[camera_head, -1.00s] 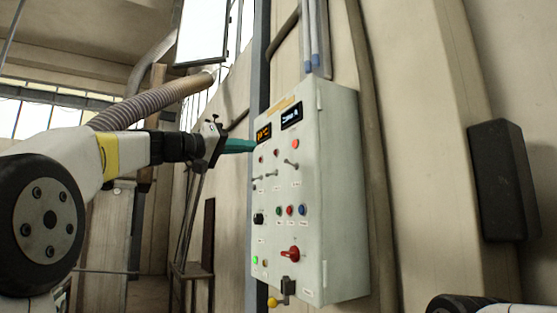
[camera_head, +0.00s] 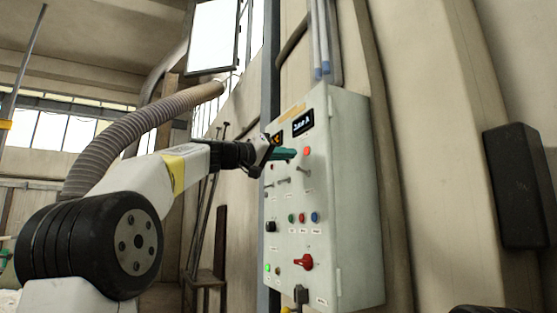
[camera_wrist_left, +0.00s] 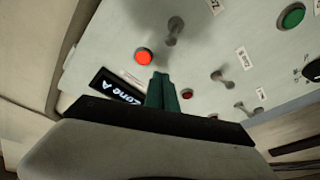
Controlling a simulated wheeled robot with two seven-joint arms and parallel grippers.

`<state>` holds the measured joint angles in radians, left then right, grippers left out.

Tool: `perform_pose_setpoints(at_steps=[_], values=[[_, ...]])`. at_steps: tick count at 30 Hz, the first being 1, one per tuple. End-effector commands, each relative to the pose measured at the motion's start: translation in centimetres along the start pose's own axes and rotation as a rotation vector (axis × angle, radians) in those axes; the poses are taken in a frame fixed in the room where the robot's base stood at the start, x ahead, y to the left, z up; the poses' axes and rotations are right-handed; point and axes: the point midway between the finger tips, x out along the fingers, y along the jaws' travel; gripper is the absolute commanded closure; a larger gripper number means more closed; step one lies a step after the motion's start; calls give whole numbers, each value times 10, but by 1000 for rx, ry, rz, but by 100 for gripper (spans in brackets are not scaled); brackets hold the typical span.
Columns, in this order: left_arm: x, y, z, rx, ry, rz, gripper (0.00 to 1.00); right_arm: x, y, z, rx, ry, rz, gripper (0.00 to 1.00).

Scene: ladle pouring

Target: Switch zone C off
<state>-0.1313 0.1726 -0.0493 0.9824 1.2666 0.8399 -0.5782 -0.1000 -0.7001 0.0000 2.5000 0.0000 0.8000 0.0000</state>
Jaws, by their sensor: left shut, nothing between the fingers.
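The grey control panel (camera_head: 350,200) hangs on the wall, right of centre in the head view. My left gripper (camera_head: 290,154) is shut and empty, its green fingers in front of the panel's upper part. In the left wrist view, the fingertips (camera_wrist_left: 161,80) are near a lit red lamp (camera_wrist_left: 145,56). A toggle lever (camera_wrist_left: 174,30) is beyond the fingertips, its label cut off by the picture edge. Two more levers (camera_wrist_left: 222,77) (camera_wrist_left: 243,108) sit to the right; the nearer label seems to read Zone B. I cannot tell whether the fingers touch the panel.
A display (camera_wrist_left: 118,88) reading Zone A lies left of the fingers. Lower on the panel are several coloured buttons (camera_head: 302,218) and a red rotary switch (camera_head: 303,262). A ribbed hose (camera_head: 140,122) runs behind my left arm. A black box (camera_head: 515,185) is on the right wall.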

Motion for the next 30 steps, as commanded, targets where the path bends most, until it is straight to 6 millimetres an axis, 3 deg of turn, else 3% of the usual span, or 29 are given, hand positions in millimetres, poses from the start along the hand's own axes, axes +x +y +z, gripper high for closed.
perform_pose_setpoints(at_steps=[15, 30], values=[[-14, 0, 36, -1, -1, 0, 100, 0, 0, 0, 0, 0, 0, 100], [-15, 0, 38, 0, -1, 0, 100, 0, 0, 0, 0, 0, 0, 100]])
